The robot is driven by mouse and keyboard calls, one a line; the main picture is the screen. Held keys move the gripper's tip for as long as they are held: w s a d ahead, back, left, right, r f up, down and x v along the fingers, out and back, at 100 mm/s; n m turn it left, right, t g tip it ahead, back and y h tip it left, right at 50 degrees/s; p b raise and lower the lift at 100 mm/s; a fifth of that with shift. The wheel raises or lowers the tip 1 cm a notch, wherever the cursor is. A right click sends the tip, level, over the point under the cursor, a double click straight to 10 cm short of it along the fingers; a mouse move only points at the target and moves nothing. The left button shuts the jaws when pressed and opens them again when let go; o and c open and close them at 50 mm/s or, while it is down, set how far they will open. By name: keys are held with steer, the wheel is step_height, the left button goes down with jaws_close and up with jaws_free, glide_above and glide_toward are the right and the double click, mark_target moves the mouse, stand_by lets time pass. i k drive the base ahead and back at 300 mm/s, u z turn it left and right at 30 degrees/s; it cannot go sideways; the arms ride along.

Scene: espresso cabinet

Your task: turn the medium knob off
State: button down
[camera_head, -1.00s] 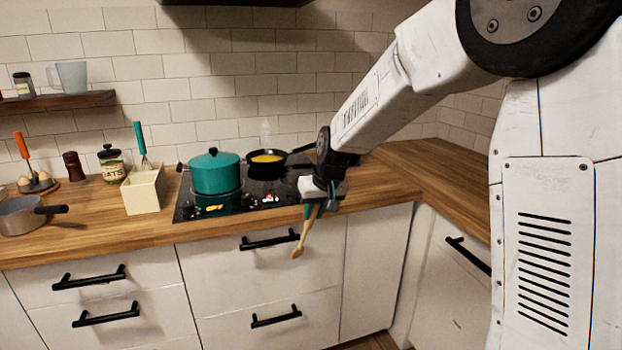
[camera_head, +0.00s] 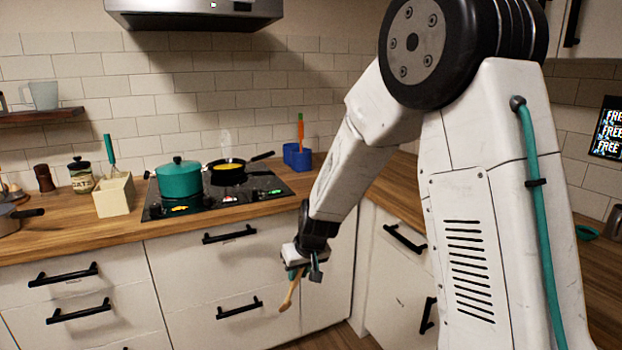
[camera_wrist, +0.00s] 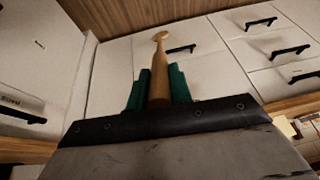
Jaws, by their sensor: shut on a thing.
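The black cooktop (camera_head: 208,207) is set in the wooden counter. Its front strip has small lit marks, one orange (camera_head: 181,208) and one red and white (camera_head: 230,198). Small dark shapes sit further right on the strip; I cannot tell which is the medium knob or how it is turned. My gripper (camera_head: 303,270) hangs below counter height, in front of the cabinets and right of the cooktop, apart from it. In the wrist view its teal fingers (camera_wrist: 157,85) are shut on a wooden spoon (camera_wrist: 160,60), which points away from the gripper.
A teal pot (camera_head: 180,182) and a black pan (camera_head: 229,176) with yellow contents stand on the cooktop. A blue holder (camera_head: 297,157) is at the back right. A cream utensil box (camera_head: 114,196) stands left. Drawer handles (camera_head: 230,234) stick out near my gripper.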

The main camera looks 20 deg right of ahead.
mark_target(207, 200)
steer(key=z, duration=0.05)
steer(key=i, duration=1)
steer(key=z, duration=0.55)
